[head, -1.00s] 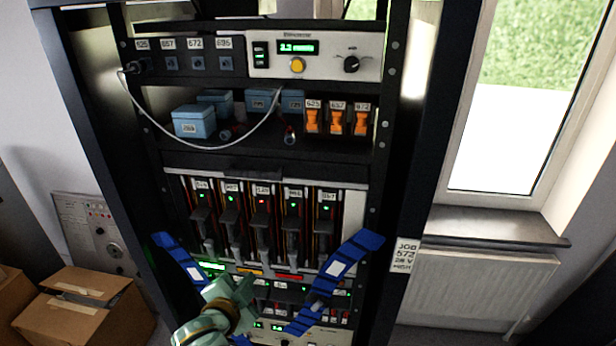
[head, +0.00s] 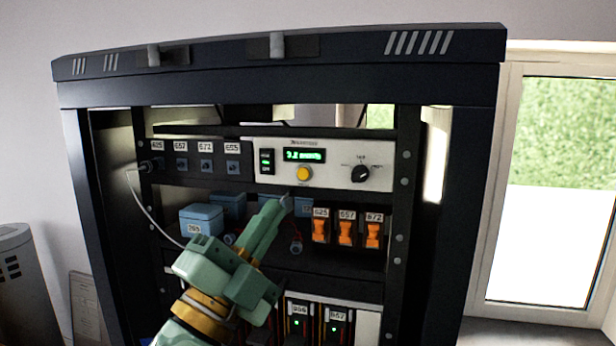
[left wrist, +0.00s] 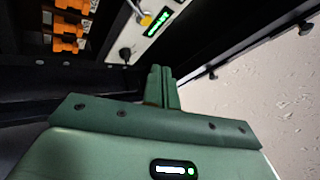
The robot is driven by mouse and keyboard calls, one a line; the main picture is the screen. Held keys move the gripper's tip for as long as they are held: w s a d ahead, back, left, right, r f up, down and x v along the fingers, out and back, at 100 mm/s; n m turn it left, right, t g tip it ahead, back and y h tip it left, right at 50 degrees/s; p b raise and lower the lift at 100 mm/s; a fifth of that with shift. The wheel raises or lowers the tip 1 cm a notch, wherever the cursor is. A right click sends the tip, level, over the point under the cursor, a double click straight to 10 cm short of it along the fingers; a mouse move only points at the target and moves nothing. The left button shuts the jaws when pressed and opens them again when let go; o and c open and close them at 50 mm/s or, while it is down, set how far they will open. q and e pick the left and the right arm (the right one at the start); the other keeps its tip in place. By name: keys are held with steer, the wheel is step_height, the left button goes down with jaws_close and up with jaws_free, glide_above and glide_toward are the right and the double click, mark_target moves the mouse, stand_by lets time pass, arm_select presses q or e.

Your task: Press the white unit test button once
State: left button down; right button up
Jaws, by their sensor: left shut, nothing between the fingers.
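The white unit (head: 335,178) sits on the right of the rack's upper row, with a lit green display (head: 304,155), a dark knob (head: 360,174) and a round yellow button (head: 304,173) below the display. My left gripper (head: 285,203) is shut and empty. In the head view its fingertips appear just below and left of the yellow button; I see no clear contact. In the left wrist view the shut fingers (left wrist: 162,80) point toward the white unit (left wrist: 141,40), whose yellow button (left wrist: 146,20) shows near the top edge. My right gripper is not in view.
A dark panel (head: 193,160) with labelled sockets and a white cable adjoins the unit's left. The shelf below holds blue boxes (head: 201,219) and orange labelled switches (head: 345,232). Dark rack posts (head: 402,200) flank the bays. A window stands at the right.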

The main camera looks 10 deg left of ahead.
arm_select(q)
steer(key=shift+s+d+r+m+h, duration=0.15)
steer(key=shift+s+r+m+h, duration=0.2)
steer(key=shift+r+h, duration=0.2)
steer(key=shift+s+d+r+m+h, duration=0.15)
steer(key=shift+s+r+m+h, duration=0.25)
steer(key=shift+r, duration=0.25)
steer(key=shift+w, duration=0.1)
steer(key=b, duration=0.2)
glide_toward(312, 156)
step_height(312, 156, up, 3)
steer(key=d, duration=0.1)
steer(key=shift+w+d+f, duration=0.1)
steer(key=shift+w+f, duration=0.1)
steer(key=shift+w, duration=0.85)
stand_by(0.3)
steer(key=shift+w, duration=0.4)
